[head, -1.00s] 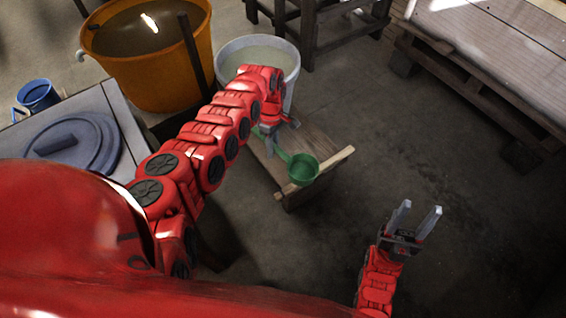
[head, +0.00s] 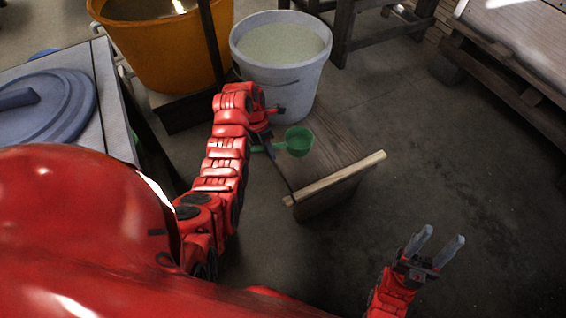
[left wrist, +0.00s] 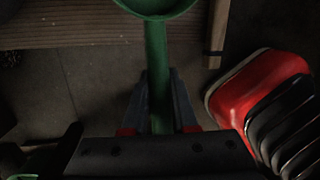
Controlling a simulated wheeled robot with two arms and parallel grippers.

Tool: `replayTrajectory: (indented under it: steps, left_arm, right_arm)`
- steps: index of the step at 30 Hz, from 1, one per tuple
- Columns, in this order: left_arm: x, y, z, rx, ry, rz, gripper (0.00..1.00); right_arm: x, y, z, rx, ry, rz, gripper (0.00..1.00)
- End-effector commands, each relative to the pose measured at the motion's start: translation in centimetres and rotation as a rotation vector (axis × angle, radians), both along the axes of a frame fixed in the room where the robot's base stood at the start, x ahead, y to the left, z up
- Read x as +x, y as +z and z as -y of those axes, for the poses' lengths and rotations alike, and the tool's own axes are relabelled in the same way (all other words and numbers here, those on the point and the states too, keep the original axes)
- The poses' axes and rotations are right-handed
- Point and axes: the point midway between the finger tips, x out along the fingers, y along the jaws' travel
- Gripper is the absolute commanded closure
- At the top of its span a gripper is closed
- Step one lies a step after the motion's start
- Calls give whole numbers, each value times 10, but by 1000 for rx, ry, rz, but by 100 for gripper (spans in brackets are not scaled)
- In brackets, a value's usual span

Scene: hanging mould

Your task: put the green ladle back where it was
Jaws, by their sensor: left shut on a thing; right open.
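The green ladle (head: 298,142) is held by my left gripper (head: 264,147) in the head view. Its bowl points right, over the near part of a low wooden bench (head: 338,150), with the white bucket just behind. In the left wrist view the ladle's handle (left wrist: 157,75) runs between the two fingers of my left gripper (left wrist: 160,95), with the bowl at the top edge. I cannot tell how high the ladle is above the bench. My right gripper (head: 438,252) is open and empty over the floor at the lower right.
A white bucket (head: 275,85) of pale liquid stands on the far part of the bench. An orange tub (head: 160,55) is behind it to the left. A table with a blue lid (head: 45,110) is at the left. A wooden pallet table (head: 510,70) stands at the right. Floor between is clear.

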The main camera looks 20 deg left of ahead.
Motion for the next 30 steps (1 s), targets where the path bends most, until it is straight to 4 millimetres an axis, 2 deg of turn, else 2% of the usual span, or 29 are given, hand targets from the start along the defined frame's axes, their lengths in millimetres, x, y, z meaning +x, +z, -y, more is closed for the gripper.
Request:
replayTrajectory:
  steps: [3,15,25,26,30]
  left_arm:
    - [-1,-27,1,-1,-1,-4,100]
    - [0,-79,0,1,-1,-1,100]
    - [0,-81,0,1,-2,0,100]
    - [0,-81,0,1,-2,0,68]
    - [0,-81,0,1,-2,0,44]
  right_arm:
    - [0,-10,0,0,0,0,50]
    - [0,-28,0,0,0,0,50]
    - [0,-25,0,0,0,0,50]
    - [0,-26,0,0,0,0,50]
    - [0,-26,0,0,0,0,50]
